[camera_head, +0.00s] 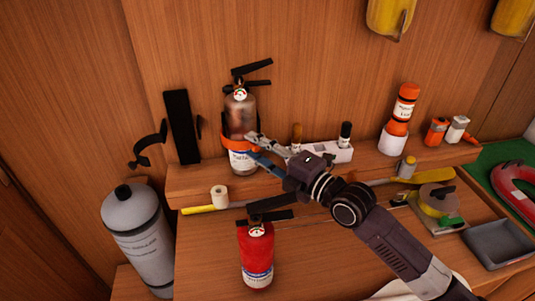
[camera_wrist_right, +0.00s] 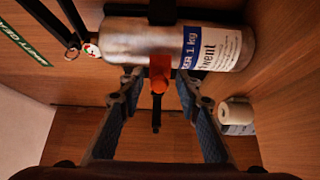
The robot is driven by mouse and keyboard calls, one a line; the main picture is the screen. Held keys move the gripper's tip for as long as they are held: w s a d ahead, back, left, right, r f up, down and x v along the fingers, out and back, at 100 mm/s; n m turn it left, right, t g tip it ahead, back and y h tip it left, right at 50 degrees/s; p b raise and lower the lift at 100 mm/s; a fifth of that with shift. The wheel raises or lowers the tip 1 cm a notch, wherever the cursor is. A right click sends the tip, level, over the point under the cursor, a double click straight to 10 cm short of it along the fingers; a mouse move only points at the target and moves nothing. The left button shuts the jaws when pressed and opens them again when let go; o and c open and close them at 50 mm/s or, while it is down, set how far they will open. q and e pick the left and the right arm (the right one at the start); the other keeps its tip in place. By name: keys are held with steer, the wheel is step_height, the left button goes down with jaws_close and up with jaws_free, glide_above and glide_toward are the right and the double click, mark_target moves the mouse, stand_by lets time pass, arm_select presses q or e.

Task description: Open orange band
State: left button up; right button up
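The orange band (camera_head: 238,143) wraps around a silver fire extinguisher (camera_head: 240,112) that stands upright against the wooden wall on the upper shelf. In the right wrist view the band shows as an orange strip with a round orange end (camera_wrist_right: 158,80) across the extinguisher's metal body (camera_wrist_right: 140,42). My right gripper (camera_head: 256,147) reaches in from the right at band height. Its two fingers are apart, one on each side of the orange end, close to the extinguisher (camera_wrist_right: 160,90). I cannot tell whether they touch the band. My left gripper is not in view.
A red extinguisher (camera_head: 257,260) stands below, and a grey cylinder (camera_head: 142,235) stands at left. A white roll (camera_head: 219,196) is near the shelf edge. A white holder with markers (camera_head: 335,152) and orange bottles (camera_head: 403,105) stand to the right. An empty black bracket (camera_head: 181,127) is on the wall.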

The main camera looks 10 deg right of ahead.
steer(key=v, duration=1.1)
steer(key=shift+s+d, duration=0.2)
steer(key=shift+s, duration=0.15)
steer(key=shift+c, duration=0.6)
